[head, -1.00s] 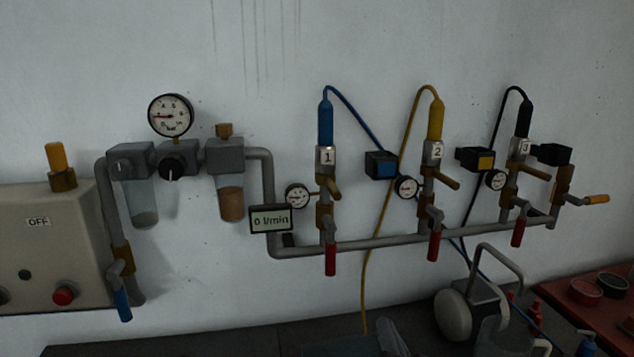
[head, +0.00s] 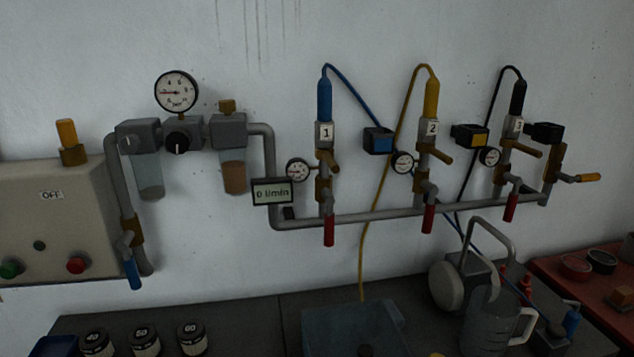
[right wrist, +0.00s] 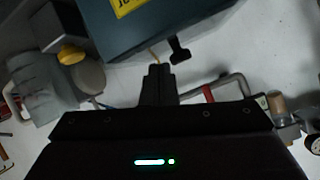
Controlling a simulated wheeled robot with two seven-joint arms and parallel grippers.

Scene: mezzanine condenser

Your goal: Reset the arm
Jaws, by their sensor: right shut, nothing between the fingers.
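My right gripper (right wrist: 158,72) shows in the right wrist view with its two dark fingers together and nothing between them. It points toward a blue-grey box (right wrist: 165,25) with a yellow label at the top of that view. I cannot tell the distance between them. Neither gripper shows in the head view, and my left gripper is in no view.
Pipework (head: 380,215) with numbered valves, red handles and gauges runs along the white wall. A control box (head: 60,215) marked OFF is at left.

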